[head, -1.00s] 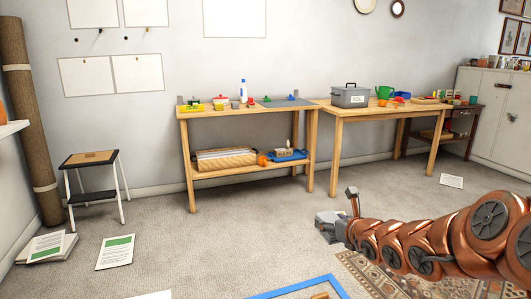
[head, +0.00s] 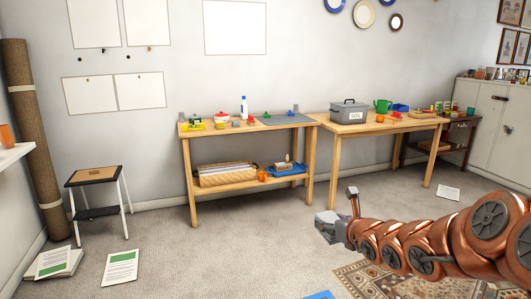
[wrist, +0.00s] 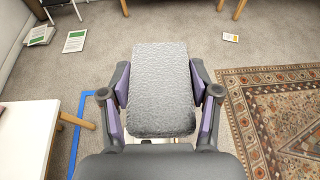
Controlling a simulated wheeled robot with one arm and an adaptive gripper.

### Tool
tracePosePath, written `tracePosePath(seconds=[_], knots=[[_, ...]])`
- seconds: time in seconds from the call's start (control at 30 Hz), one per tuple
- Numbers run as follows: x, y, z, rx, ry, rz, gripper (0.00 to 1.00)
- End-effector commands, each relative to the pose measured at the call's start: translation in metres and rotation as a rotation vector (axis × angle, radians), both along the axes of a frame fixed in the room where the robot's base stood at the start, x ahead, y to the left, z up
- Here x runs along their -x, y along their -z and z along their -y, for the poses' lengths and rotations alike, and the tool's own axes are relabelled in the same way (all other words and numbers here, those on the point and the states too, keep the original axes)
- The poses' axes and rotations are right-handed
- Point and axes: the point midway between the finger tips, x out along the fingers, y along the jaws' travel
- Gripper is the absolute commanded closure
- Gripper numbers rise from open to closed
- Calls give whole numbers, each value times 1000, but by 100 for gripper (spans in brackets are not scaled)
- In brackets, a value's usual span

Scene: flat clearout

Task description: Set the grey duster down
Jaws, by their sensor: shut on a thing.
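The grey duster (wrist: 161,85) is a fuzzy grey block that fills the middle of the wrist view. My gripper (wrist: 161,88) is shut on it, with one finger against each side. The duster is held above the floor. In the head view my gripper (head: 328,226) is at the lower right, out over the carpet, and a pale grey thing shows at its end. What lies under the duster is hidden.
A wooden workbench (head: 240,127) and a wooden table (head: 370,126) holding a grey toolbox (head: 349,115) stand along the wall. A step stool (head: 95,180) and papers (head: 121,267) are at left. A blue floor outline (wrist: 85,105) and a patterned rug (wrist: 270,110) flank the gripper. Carpet between is clear.

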Motion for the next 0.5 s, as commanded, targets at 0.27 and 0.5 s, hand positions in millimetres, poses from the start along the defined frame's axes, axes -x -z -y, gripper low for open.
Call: tracePosePath(seconds=[0.27,0.5], knots=[[0,-46,0,0,0,0,73],[0,-78,0,0,0,0,73]])
